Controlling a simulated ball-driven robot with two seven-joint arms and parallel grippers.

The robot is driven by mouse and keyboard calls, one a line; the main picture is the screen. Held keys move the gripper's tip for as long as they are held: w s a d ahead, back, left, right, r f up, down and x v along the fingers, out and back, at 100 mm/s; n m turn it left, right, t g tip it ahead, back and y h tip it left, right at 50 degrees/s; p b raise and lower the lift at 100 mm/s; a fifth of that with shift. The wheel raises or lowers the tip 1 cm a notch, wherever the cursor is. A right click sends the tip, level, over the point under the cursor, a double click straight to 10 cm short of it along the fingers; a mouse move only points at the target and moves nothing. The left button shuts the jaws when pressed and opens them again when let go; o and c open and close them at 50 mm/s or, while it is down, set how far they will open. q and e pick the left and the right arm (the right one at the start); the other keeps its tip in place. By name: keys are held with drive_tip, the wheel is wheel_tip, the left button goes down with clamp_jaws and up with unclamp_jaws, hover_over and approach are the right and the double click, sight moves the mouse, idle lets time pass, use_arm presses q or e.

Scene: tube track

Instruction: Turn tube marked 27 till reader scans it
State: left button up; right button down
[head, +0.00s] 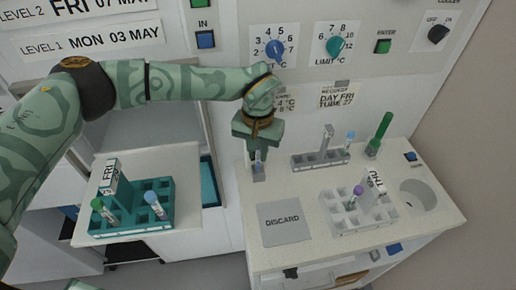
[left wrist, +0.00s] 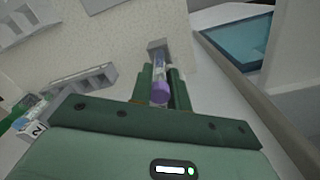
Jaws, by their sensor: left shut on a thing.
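My left gripper (head: 257,150) is above the left back of the pale worktop, pointing down. It is shut on a clear tube with a purple cap (left wrist: 160,93), which also shows just below the fingers in the head view (head: 258,166). In the left wrist view the tube's far end is at a small grey block (left wrist: 158,46); I cannot tell whether it is seated in it. No number can be read on the tube. A wall note (head: 337,96) reads "DAY FRI TUBE 27". I cannot identify the reader with certainty. My right gripper is not in view.
A grey rack (head: 310,162) with a blue-capped tube stands right of the gripper, beside a green tube (head: 379,134). A white "THU" rack (head: 345,222) and grey "DISCARD" pad (head: 284,223) are nearer. A teal rack (head: 120,222) holds tubes at left.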

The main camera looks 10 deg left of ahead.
use_arm(q)
drive_tip(key=shift+f, duration=0.1)
drive_tip(key=o, duration=0.9)
wheel_tip(320, 180, up, 16)
drive_tip(key=p, duration=0.1)
idle(1.0)
